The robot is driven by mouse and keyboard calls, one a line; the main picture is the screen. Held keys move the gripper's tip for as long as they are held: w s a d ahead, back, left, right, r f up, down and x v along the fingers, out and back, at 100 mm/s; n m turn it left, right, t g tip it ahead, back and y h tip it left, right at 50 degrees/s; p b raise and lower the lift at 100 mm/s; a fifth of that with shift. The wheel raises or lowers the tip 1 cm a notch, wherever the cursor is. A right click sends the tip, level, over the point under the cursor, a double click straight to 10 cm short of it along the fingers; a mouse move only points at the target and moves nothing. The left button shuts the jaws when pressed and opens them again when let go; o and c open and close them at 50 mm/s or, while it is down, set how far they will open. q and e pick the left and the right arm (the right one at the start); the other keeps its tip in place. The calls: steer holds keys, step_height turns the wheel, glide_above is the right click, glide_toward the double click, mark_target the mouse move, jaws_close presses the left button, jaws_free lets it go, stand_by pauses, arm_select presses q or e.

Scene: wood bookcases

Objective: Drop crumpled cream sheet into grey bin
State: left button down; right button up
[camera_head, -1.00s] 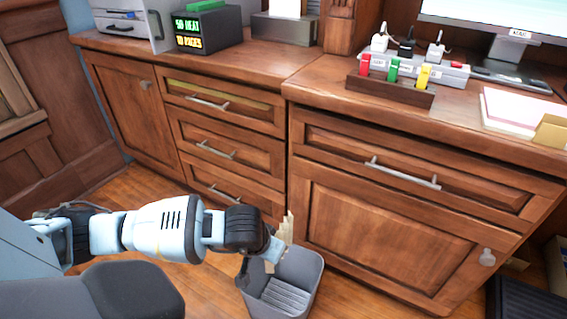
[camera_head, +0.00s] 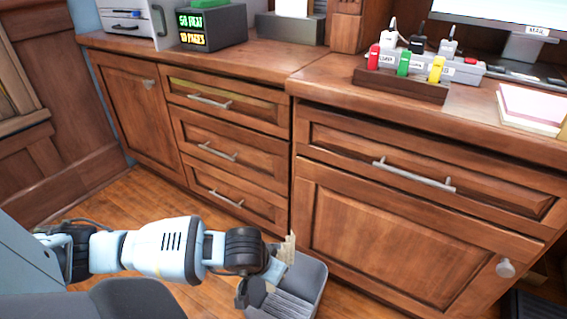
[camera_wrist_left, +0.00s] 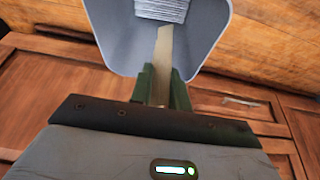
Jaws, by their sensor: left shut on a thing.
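My left gripper (camera_head: 277,270) is shut on the cream sheet (camera_head: 289,249), which sticks up as a narrow, ragged piece in the head view. The grey bin (camera_head: 312,278) stands on the floor in front of the drawers, partly hidden by my gripper and cut off by the picture's lower edge. In the left wrist view, the sheet (camera_wrist_left: 163,52) extends from between the fingers (camera_wrist_left: 161,86) across the open mouth of the bin (camera_wrist_left: 112,28). A light ribbed surface shows inside the bin. My right gripper is not in view.
Wooden cabinets with drawers (camera_head: 220,151) and a door (camera_head: 400,225) stand close behind the bin. The countertop holds a display box (camera_head: 212,27), a rack with colored tags (camera_head: 402,82) and papers (camera_head: 530,108). Wood floor (camera_head: 150,195) is clear left of the bin.

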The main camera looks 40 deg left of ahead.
arm_select(q)
steer(key=c, duration=1.3)
jaws_free()
steer(key=shift+o, duration=0.2)
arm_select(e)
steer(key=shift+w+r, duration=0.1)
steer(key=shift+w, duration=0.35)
arm_select(q)
steer(key=p+v, duration=0.3)
steer(key=v, duration=0.4)
steer(key=shift+s+r, duration=0.2)
steer(key=shift+r, duration=0.2)
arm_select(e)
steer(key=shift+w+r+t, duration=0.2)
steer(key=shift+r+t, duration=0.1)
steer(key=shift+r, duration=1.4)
